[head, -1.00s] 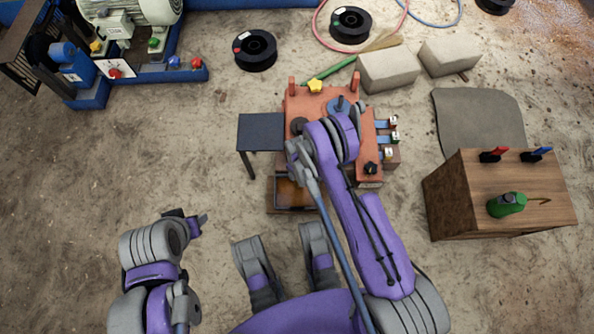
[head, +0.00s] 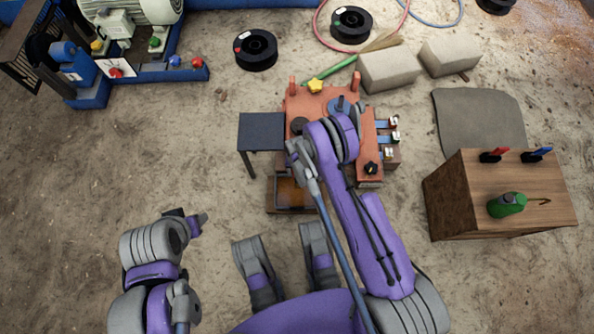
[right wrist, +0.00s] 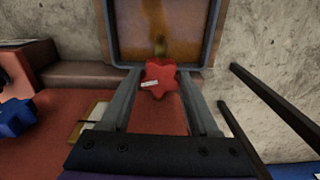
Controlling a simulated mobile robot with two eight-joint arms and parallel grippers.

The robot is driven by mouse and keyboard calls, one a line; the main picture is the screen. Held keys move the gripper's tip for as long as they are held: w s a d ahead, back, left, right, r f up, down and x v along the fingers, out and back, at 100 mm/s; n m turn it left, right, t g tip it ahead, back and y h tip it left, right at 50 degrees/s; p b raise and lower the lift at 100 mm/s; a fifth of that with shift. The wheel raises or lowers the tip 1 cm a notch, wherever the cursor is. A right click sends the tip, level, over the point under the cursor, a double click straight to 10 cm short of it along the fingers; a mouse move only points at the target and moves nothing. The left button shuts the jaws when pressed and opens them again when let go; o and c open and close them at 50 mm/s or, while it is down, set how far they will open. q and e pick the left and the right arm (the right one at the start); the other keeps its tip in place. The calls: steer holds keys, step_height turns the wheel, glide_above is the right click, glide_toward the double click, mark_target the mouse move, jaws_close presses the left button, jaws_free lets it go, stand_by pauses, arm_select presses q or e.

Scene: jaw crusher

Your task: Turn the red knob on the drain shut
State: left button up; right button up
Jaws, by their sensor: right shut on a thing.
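The red star-shaped knob (right wrist: 160,80) shows in the right wrist view, with a small white mark on it and a brassy fitting just beyond it. My right gripper (right wrist: 161,74) has one finger on each side of the knob and is shut on it. In the head view my right arm hides the knob and this gripper, over the orange-red machine (head: 300,108). An open tray (head: 291,195) with a brown inside sits at the machine's near side. My left gripper (head: 192,219) is low on the left, away from the machine; its finger gap is not clear.
A small dark table (head: 261,131) stands left of the machine. A wooden cabinet (head: 450,205) with a green oil can (head: 507,204) on top is to the right. Pale blocks (head: 388,70) lie behind. Two thin dark bars (right wrist: 277,104) run close to my right gripper.

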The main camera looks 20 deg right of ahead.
steer(key=shift+m, duration=1.3)
steer(key=o, duration=1.4)
step_height(320, 180, up, 11)
steer(key=p, duration=0.2)
steer(key=shift+p, duration=0.4)
